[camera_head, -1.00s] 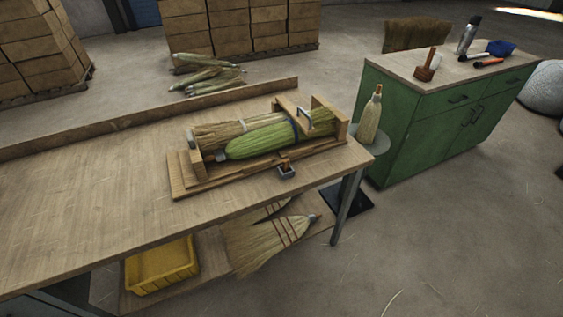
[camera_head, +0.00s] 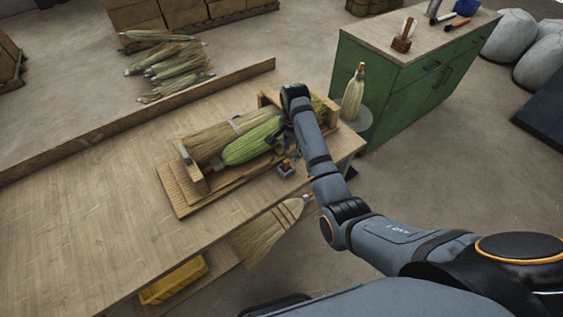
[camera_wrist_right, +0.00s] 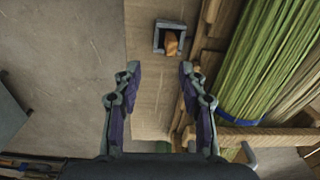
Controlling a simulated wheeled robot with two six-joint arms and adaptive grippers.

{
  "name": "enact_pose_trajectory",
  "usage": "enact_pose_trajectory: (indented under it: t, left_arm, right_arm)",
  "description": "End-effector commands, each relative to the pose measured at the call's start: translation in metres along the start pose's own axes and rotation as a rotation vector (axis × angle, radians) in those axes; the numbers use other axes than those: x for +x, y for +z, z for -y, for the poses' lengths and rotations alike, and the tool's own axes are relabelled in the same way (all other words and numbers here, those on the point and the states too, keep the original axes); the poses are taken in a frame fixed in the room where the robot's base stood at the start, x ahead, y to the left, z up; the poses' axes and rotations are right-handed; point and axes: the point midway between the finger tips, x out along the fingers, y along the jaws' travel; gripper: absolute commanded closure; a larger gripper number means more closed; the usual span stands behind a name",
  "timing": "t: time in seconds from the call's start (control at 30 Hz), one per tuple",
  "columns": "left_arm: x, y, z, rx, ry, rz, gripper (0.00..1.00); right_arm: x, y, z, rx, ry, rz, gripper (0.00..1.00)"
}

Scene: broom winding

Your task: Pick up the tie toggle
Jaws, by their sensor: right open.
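The tie toggle seems to be the small orange-brown wooden piece (camera_head: 286,164) in a small grey square holder (camera_head: 286,174) at the bench's front edge. In the right wrist view the wooden piece (camera_wrist_right: 171,43) stands in the holder (camera_wrist_right: 158,37), just beyond the fingertips. My right gripper (camera_wrist_right: 160,70) is open and empty, its fingers pointing toward the holder, apart from it. In the head view my right gripper (camera_head: 283,138) is beside the green broom bundle (camera_head: 249,146), partly hidden by its own arm. My left gripper is not in view.
The wooden cradle (camera_head: 195,197) holds the green bundle and straw-coloured bundles (camera_head: 212,138), close beside the holder. A blue band (camera_wrist_right: 238,119) circles the green bundle. The bench's left part is clear.

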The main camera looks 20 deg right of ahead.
Motion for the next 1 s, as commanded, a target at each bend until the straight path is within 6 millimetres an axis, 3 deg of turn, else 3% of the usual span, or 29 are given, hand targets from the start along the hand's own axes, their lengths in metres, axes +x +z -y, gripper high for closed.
enact_pose_trajectory:
  t: [0.1,0.27,0.6,0.83,1.0]
  left_arm:
    - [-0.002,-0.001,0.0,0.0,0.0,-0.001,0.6]
    - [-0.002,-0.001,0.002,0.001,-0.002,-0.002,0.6]
    - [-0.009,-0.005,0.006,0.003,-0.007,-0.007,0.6]
    - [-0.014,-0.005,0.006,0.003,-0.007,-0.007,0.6]
    - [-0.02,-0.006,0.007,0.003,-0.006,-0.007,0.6]
  right_arm:
    - [-0.021,0.002,0.015,0.068,0.016,0.009,0.58]
    - [-0.024,0.003,0.018,0.091,0.024,0.012,0.58]
    - [0.024,0.004,0.016,0.088,0.024,0.012,0.58]
    - [0.035,0.004,0.015,0.087,0.025,0.012,0.58]
    - [0.065,0.006,0.014,0.087,0.025,0.012,0.58]
